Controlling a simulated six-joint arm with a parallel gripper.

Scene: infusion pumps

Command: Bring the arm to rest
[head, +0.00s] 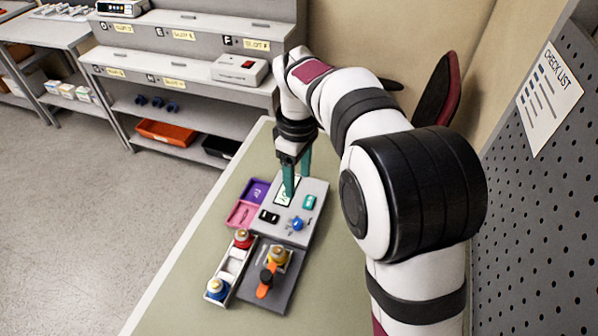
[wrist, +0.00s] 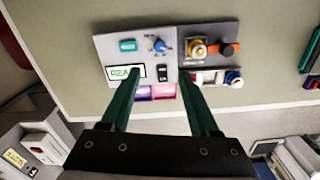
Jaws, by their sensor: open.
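My gripper (head: 297,177) is over the far end of a light grey panel (head: 312,193) on the green table (head: 178,285). In the wrist view its two green fingers (wrist: 161,90) are spread apart with nothing between them. The panel bears a small display, a green part (head: 309,202), a black part (head: 269,216) and a blue knob (head: 297,223). In the head view the fingers partly cover the display. Whether the fingertips touch the panel, I cannot tell.
A dark grey board (head: 281,294) holds a yellow-topped item and an orange-handled item (head: 265,284). A white tray (head: 231,263) holds red-topped and blue-topped items. Purple (head: 255,191) and pink (head: 243,214) bins stand left of the panel. A pegboard wall (head: 530,220) is at right, shelves (head: 190,60) behind.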

